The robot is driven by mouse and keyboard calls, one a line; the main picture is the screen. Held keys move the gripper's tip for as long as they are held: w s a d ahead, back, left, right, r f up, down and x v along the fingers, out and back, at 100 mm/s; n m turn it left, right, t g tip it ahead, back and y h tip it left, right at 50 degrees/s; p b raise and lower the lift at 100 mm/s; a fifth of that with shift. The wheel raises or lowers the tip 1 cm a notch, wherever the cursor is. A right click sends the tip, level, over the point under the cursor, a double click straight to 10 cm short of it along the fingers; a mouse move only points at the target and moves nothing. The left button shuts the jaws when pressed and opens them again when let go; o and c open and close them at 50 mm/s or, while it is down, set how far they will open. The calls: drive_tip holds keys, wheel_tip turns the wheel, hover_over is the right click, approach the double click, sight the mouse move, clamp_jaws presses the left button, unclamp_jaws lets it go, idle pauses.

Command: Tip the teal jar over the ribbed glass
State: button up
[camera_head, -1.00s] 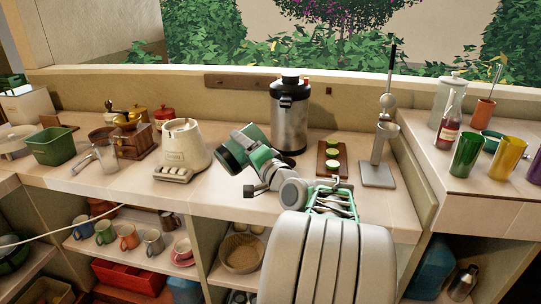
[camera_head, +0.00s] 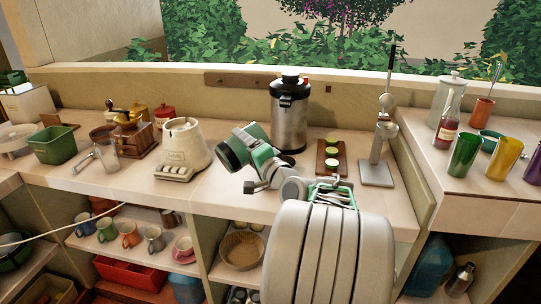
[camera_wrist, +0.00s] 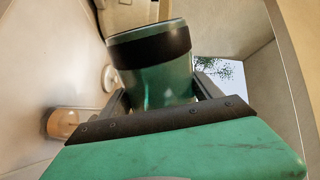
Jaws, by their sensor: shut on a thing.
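The teal jar (camera_head: 233,152) is held tilted above the counter, right of the cream appliance. In the wrist view the jar (camera_wrist: 158,82) fills the space between the fingers; it is teal with a broad black band at its far end. My gripper (camera_wrist: 160,98) is shut on it; in the head view the gripper (camera_head: 262,158) is just right of the jar. A clear glass (camera_head: 106,157), probably the ribbed glass, stands at the left of the counter, well apart from the jar. Its ribs are too small to make out. I cannot see whether the jar's mouth is open.
The cream appliance (camera_head: 183,150) and a wooden grinder (camera_head: 135,137) stand between the jar and the back left. A steel urn (camera_head: 290,115) is behind the gripper. A board with green slices (camera_head: 331,158) and a press (camera_head: 378,150) stand to the right.

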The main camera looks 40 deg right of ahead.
drive_tip(key=shift+s+d+r+m+p, duration=0.1)
drive_tip(key=shift+d+r+m+p, duration=0.7)
drive_tip(key=shift+p, duration=0.65)
idle(0.6)
drive_tip(key=shift+d+r+m+p, duration=0.25)
drive_tip(key=shift+m+p, duration=0.5)
drive_tip(key=shift+p, duration=0.25)
drive_tip(key=shift+d+r+m+p, duration=0.15)
drive_tip(key=shift+r+m+p, duration=0.1)
drive_tip(key=shift+m+p, duration=0.65)
idle(0.9)
